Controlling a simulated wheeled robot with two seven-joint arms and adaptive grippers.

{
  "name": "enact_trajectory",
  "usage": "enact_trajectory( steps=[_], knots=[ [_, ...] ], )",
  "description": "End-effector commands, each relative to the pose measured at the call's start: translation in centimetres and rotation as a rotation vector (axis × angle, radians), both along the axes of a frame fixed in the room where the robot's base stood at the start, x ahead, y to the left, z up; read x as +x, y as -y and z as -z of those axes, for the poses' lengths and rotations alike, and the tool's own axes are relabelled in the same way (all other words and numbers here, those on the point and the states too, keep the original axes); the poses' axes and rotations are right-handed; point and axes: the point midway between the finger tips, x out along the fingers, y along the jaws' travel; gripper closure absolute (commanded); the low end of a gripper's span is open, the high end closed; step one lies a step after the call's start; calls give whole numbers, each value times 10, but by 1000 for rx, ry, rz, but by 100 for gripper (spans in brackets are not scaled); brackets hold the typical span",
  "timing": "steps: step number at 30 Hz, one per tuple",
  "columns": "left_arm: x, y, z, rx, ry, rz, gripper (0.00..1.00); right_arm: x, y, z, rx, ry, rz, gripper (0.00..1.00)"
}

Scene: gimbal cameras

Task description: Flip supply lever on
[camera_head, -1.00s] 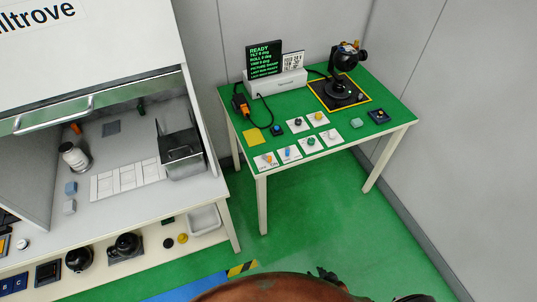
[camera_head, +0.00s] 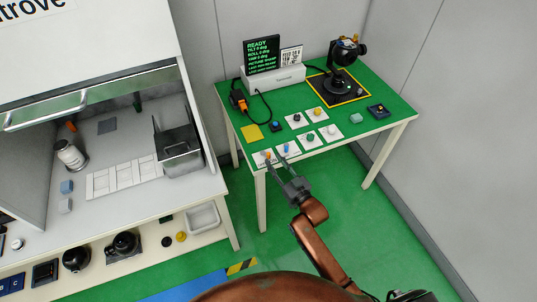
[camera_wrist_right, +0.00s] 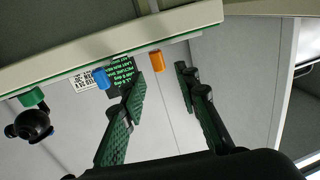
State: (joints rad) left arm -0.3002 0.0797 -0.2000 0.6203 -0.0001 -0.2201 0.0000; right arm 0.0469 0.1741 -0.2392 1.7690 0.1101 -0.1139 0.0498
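A small orange lever (camera_head: 267,156) sits on a white card at the front left corner of the green table; the card's print is too small to read. It also shows in the right wrist view (camera_wrist_right: 156,60), beyond and between my fingertips. My right gripper (camera_head: 278,171) is open and empty at the table's front edge, close to the lever, with no clear contact. In the right wrist view its two fingers (camera_wrist_right: 160,76) stand well apart. A blue lever (camera_head: 286,147) stands on the card to the right. My left gripper is not in view.
Several other control cards, a yellow pad (camera_head: 251,133) and a black display (camera_head: 262,54) reading READY are on the green table (camera_head: 360,131). A gimbal camera (camera_head: 343,60) stands at the back. A white cabinet bench (camera_head: 110,210) is at left.

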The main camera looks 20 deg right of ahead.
Motion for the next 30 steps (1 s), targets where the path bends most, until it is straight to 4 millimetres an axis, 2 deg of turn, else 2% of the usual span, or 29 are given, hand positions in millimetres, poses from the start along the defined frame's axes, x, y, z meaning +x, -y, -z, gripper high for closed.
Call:
enact_trajectory(
  steps=[4,10,21,30],
  knots=[
    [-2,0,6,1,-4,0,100,25,-7,1,0,0,0,71],
    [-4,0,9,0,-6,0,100,45,-13,2,-1,-2,1,71],
    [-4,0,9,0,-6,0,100,50,-14,1,-1,-3,1,71],
    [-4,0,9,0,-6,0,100,50,-14,1,-2,-3,1,92]
  ],
)
